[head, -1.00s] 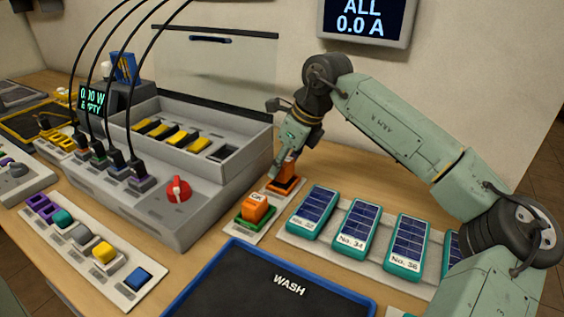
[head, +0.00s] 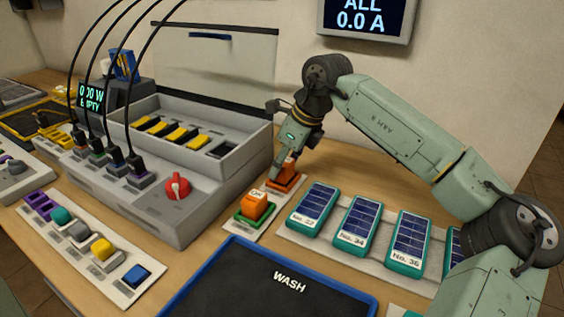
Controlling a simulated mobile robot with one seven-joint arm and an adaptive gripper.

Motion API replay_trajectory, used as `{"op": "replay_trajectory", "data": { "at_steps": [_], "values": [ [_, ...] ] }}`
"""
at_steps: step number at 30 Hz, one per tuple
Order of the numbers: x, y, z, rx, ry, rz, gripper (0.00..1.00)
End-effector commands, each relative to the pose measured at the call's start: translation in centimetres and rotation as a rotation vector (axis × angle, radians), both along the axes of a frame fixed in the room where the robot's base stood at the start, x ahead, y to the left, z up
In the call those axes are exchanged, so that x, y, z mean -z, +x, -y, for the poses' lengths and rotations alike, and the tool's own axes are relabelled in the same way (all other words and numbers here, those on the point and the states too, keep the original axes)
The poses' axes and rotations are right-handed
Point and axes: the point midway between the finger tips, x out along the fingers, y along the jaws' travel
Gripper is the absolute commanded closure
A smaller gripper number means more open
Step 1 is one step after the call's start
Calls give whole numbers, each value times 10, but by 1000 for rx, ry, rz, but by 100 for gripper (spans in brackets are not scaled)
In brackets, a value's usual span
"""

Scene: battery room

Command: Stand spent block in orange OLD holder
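The orange OLD holder (head: 284,184) is on the strip behind the green holder. An orange block (head: 290,167), which I take for the spent block, is upright at this holder and looks seated in it. My gripper (head: 281,166) points down over the holder. One finger is at the block's left side, and the gripper looks shut on the block. The far finger and the block's underside are partly hidden. In the green holder (head: 242,220) stands another orange block (head: 255,205) with a white "OK" label.
The grey charger (head: 150,200) with a red knob (head: 178,186) and black cables stands left of my gripper. Teal numbered panels (head: 357,226) lie on a rack at right. The black WASH mat (head: 265,285) is bare in front. Coloured blocks (head: 101,248) stand on the left strip.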

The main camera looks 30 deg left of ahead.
Motion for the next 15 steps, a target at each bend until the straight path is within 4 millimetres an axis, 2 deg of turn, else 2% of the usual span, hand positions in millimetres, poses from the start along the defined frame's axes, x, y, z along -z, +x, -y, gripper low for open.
{"op": "replay_trajectory", "data": {
  "at_steps": [8,9,12,15],
  "values": [
    [6,0,0,0,0,0,95],
    [6,0,0,0,0,0,59],
    [6,0,0,0,0,0,53],
    [6,0,0,0,0,0,52]
  ]
}}
